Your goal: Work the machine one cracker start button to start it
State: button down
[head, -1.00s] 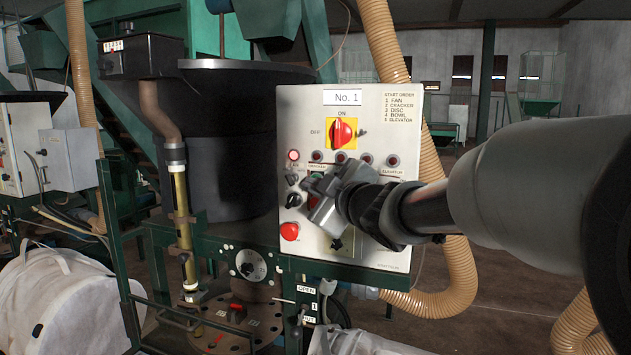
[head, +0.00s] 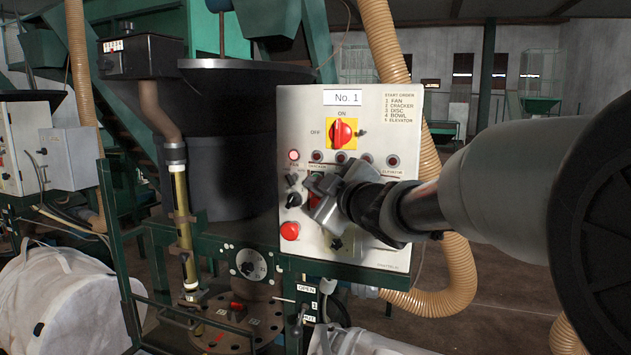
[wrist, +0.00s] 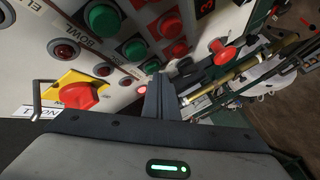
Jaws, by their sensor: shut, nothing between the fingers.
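The No. 1 control panel (head: 400,135) is a pale box facing me. My gripper (head: 314,194) is in front of its left-centre part, fingers shut and empty. In the wrist view the shut fingers (wrist: 160,84) point at the panel. Just beyond their tips is the green cracker start button (wrist: 152,68), with a red button (wrist: 180,48) beside it. I cannot tell whether the tips touch the green button. In the head view my gripper partly covers the cracker column. The cracker lamp (head: 317,156) looks dark; the fan lamp (head: 293,155) is lit.
The yellow-backed red main switch (head: 342,133) is above my gripper. Black knobs (head: 293,200) and a red mushroom button (head: 289,231) are close on the left. Green disc (wrist: 135,50) and bowl (wrist: 102,20) buttons adjoin. A tan hose (head: 455,265) runs behind the panel's right side.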

jog(key=shift+w+d, duration=0.1)
jog(key=shift+w, duration=0.05)
dwell(0.5)
jog(key=shift+s+a+b, duration=0.25)
jog(key=shift+s+b, duration=0.2)
jog(key=shift+s, duration=0.3)
jog(key=s+b, duration=0.1)
jog(key=s+a+b, duration=0.1)
jog(key=s, duration=0.1)
jog(key=s+b, duration=0.1)
jog(key=shift+s+a, duration=0.35)
jog(key=shift+a, duration=0.05)
